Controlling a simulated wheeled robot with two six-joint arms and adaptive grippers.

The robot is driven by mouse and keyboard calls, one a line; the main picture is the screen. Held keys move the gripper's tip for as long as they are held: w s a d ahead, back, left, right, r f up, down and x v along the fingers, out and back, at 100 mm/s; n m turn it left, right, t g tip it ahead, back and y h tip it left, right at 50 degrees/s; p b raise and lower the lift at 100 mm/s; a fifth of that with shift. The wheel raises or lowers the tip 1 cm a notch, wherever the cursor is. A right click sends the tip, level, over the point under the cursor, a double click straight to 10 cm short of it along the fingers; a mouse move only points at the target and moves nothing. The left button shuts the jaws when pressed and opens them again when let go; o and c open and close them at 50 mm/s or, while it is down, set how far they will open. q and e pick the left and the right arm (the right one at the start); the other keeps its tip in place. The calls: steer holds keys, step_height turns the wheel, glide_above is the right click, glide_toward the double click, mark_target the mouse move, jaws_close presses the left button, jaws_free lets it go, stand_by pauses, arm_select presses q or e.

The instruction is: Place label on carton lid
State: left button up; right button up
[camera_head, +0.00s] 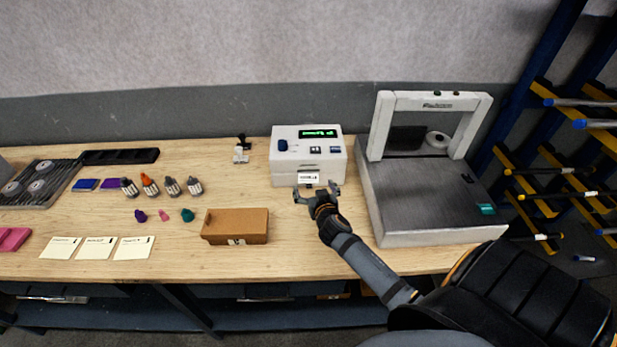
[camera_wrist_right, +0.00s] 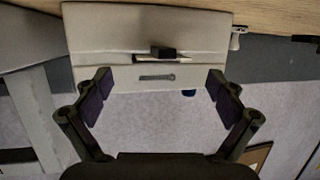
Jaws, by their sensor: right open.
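A white label (camera_head: 308,178) with dark print sticks out from the front of the white label printer (camera_head: 282,165), which has a green display. In the right wrist view the printer (camera_wrist_right: 100,35) shows, with a small dark part and a thin pale edge at its front; I cannot tell whether that edge is the label. My right gripper (camera_head: 316,190) is open and empty just in front of the label, and its spread fingers show in the wrist view (camera_wrist_right: 160,92). The brown carton (camera_head: 235,218) lies closed on the table to the left, with a small white mark on its front. My left gripper is out of view.
A large grey machine with a white arch (camera_head: 430,210) stands right of the printer. Several bottles (camera_head: 150,185), colored pads, small knobs and paper cards (camera_head: 97,248) cover the left of the table. Bare wood lies between cards and carton.

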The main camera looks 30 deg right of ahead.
mark_target(309, 179)
steer(key=x, duration=0.3)
steer(key=shift+w+p, duration=0.35)
steer(key=shift+p, duration=0.05)
steer(key=shift+w+d+f, duration=0.1)
steer(key=shift+w+f, duration=0.1)
steer(key=shift+s+r, duration=0.15)
steer(key=c, duration=0.7)
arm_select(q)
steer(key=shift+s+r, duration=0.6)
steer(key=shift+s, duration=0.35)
arm_select(e)
steer(key=shift+c, duration=0.5)
